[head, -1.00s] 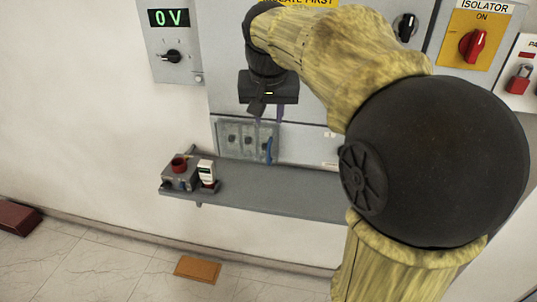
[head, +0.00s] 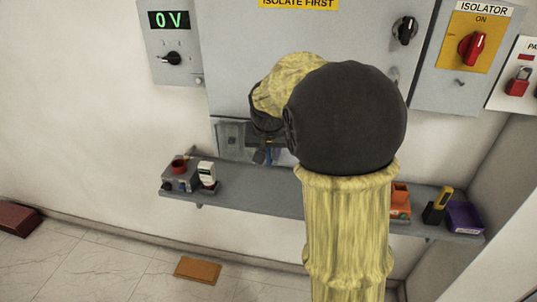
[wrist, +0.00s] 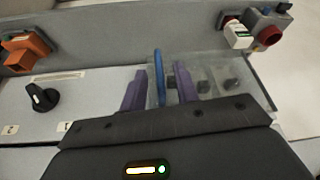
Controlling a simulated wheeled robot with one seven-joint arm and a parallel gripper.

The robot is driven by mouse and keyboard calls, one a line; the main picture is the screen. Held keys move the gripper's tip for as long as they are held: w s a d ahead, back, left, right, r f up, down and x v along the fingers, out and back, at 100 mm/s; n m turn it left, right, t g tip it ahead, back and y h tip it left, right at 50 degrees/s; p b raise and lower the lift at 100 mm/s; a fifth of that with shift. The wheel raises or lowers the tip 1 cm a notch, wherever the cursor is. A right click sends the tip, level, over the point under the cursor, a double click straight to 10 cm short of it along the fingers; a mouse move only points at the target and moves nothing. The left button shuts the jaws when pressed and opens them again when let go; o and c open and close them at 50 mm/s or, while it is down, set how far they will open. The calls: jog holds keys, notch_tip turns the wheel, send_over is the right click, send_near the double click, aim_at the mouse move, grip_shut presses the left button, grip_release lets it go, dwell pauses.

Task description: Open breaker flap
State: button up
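The breaker flap (wrist: 205,70) is a clear cover over several dark breaker knobs (wrist: 203,86), with an upright blue handle (wrist: 159,72) at one edge. In the head view, the left part of the flap (head: 231,134) shows low on the grey panel; my arm hides the rest. My gripper (wrist: 160,84) has two purple fingers, apart, one on each side of the blue handle in the wrist view. Small gaps seem to show between fingers and handle. In the head view, my gripper (head: 266,157) is in front of the flap, partly hidden. The flap looks shut.
A grey shelf (head: 262,190) runs below the panel. It holds a box with a red button (head: 180,172), a white device (head: 207,174), an orange item (head: 400,198) and a purple bin (head: 464,217). A black knob (wrist: 42,97) is beside the flap in the wrist view.

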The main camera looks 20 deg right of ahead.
jog(key=shift+x, duration=1.1)
jog(key=shift+s, duration=0.1)
jog(key=shift+c, duration=0.4)
grip_shut()
